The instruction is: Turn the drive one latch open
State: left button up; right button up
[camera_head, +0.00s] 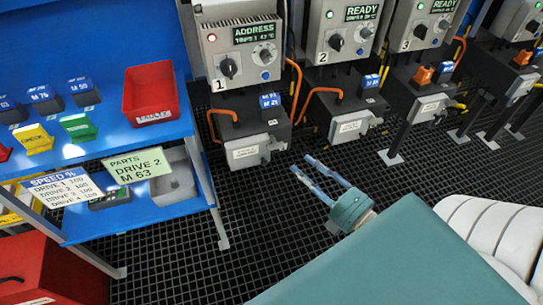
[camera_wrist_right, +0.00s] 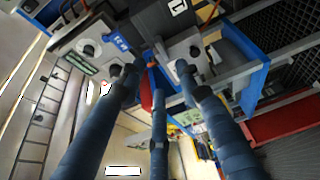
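Drive one (camera_head: 238,50) is the grey panel marked 1, with a red lamp, a display reading ADDRESS and a black knob. Below it a dark housing (camera_head: 225,108) carries a blue M-numbered module (camera_head: 270,101) and a light grey labelled box (camera_head: 248,151) with a small grey fitting at its right. The latch is too small to tell apart there. My right gripper (camera_head: 300,163) is open and empty, its blue fingers pointing at this box from the right, apart from it. In the right wrist view the spread fingers (camera_wrist_right: 155,74) face the drive's underside. My left gripper is not in view.
Drives two (camera_head: 340,30) and three (camera_head: 424,25) stand to the right, with orange cables between. A blue shelf (camera_head: 110,140) at left holds a red bin (camera_head: 151,93), modules and cards. A card reads DRIVE 2 M 63 (camera_head: 139,166). Dark grid floor (camera_head: 270,215) is clear.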

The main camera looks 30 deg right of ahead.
aim_at(278, 147)
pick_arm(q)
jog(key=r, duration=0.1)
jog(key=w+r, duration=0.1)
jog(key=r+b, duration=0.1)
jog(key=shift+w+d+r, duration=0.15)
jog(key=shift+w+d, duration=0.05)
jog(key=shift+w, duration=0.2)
pick_arm(e)
jog(key=w, duration=0.3)
jog(key=w+a, duration=0.1)
jog(key=w, duration=0.5)
jog(key=shift+w+a+f, duration=0.1)
jog(key=shift+w+a, duration=0.05)
jog(key=shift+w, duration=0.25)
grip_shut()
